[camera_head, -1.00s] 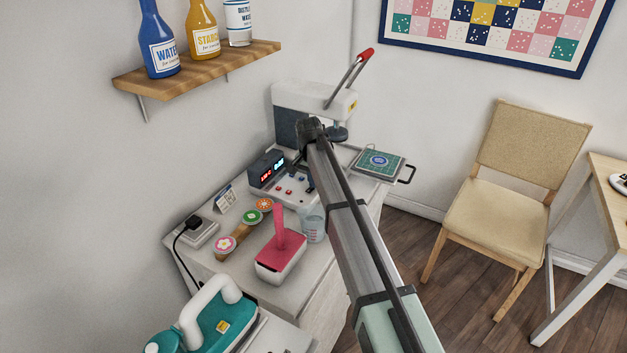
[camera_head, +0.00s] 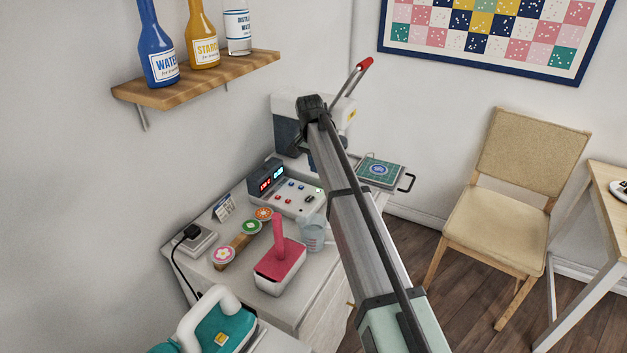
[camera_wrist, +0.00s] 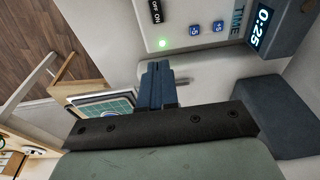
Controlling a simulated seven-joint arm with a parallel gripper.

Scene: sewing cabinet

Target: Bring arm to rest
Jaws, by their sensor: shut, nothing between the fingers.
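My gripper (camera_wrist: 157,70) shows in the wrist view as two dark blue fingers pressed together, empty. It is apart from the control panel (camera_wrist: 185,15), which has an ON/OFF switch, a lit green light and blue buttons. In the head view my arm reaches up over the cabinet (camera_head: 325,300), and its far end covers part of the white press (camera_head: 290,103). The gripper itself is hidden or too small to make out there. The press's red-tipped handle (camera_head: 364,63) is raised.
A green-topped plate (camera_head: 380,168) lies right of the arm. A shelf (camera_head: 200,80) with bottles hangs above; a chair (camera_head: 500,200) stands right.

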